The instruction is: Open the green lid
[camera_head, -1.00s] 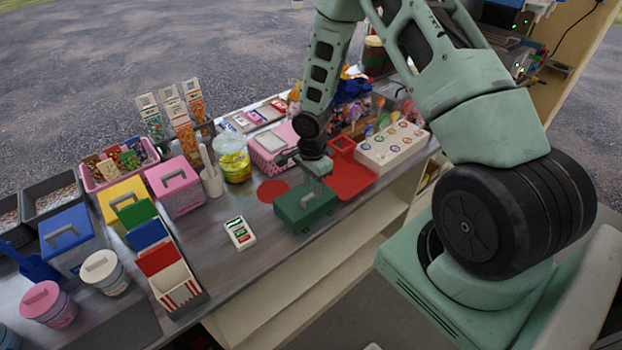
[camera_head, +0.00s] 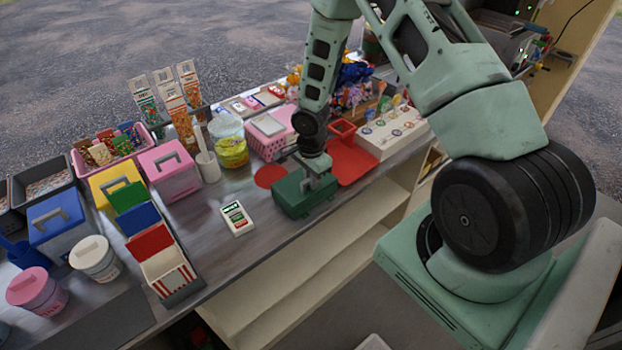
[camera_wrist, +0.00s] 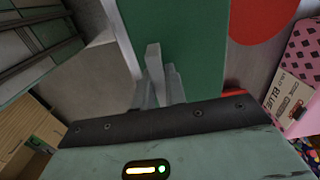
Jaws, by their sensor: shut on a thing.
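The green box with its green lid (camera_head: 290,195) stands near the front edge of the counter, under my arm. The lid looks flat on the box. My gripper (camera_head: 309,182) is over the lid and shut on the lid's grey handle. In the wrist view the green lid (camera_wrist: 187,45) fills the upper middle, and the fingers (camera_wrist: 160,85) close around the handle there. Part of the handle is hidden by the fingers.
A red disc (camera_head: 270,176) and a red tray (camera_head: 352,164) lie beside the box. A pink basket (camera_head: 268,136) stands behind it. Pink (camera_head: 170,172), yellow and blue lidded boxes stand further left.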

